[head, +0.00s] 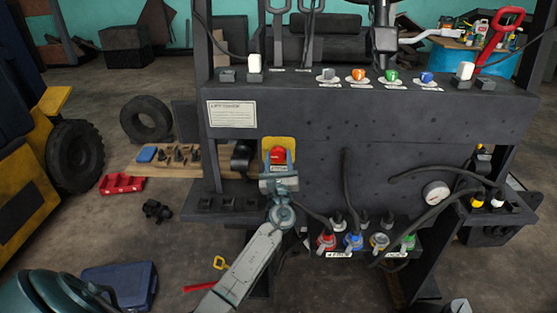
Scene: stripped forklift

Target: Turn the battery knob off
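The battery knob (278,154) is red and sits on a yellow plate (279,141) on the dark front panel, left of centre. My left gripper (278,161) reaches up to it from below. Its two light-blue fingers stand apart, one on each side of the red knob. Whether they touch the knob I cannot tell. The gripper body hides the lower part of the yellow plate. My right gripper is not in the head view.
Coloured knobs (359,75) line the panel top. Below are coloured connectors (354,241), black hoses and a round gauge (436,193). Tyres (147,118), a red tray (122,184) and a blue case (120,285) lie on the floor at left.

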